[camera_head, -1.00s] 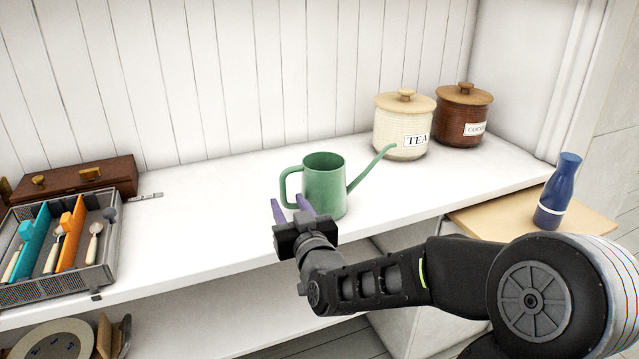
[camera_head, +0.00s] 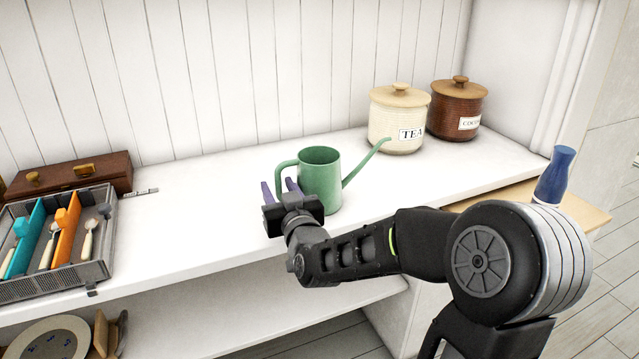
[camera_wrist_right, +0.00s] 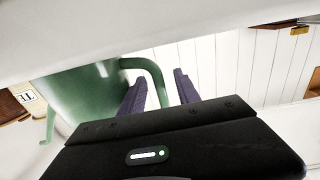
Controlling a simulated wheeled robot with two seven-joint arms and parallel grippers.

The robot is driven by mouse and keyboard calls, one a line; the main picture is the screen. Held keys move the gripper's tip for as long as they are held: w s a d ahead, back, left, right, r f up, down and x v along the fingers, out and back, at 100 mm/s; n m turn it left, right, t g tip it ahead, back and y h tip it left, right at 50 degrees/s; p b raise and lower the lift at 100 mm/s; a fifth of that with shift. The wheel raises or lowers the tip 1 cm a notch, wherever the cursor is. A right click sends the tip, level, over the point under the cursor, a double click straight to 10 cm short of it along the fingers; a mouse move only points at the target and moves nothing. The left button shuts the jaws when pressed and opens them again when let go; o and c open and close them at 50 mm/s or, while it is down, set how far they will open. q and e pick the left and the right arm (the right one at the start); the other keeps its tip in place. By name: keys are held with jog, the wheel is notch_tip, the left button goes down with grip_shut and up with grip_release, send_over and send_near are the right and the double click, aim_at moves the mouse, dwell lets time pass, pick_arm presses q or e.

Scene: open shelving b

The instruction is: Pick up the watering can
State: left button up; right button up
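The green watering can (camera_head: 321,184) stands upright on the white shelf, its handle to the left and its spout to the right. My right gripper (camera_head: 280,188) is at the handle side, in front of the can, with its two purple fingers spread apart. In the right wrist view the can (camera_wrist_right: 85,97) is at left. Its handle (camera_wrist_right: 155,75) shows beyond and between the open fingers of the gripper (camera_wrist_right: 158,90). I cannot tell whether a finger touches the handle. My left gripper is not in view.
A tea jar (camera_head: 398,120) and a brown cocoa jar (camera_head: 456,108) stand behind right of the can. A cutlery tray (camera_head: 98,270) and a wooden box (camera_head: 80,172) are at left. A blue bottle (camera_head: 554,176) is at right.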

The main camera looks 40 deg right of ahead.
jog(key=x, duration=0.3)
jog(key=shift+w+d, duration=0.1)
jog(key=shift+w, duration=0.05)
jog(key=shift+c, duration=0.6)
grip_shut()
jog(key=shift+r, duration=0.1)
dwell(0.9)
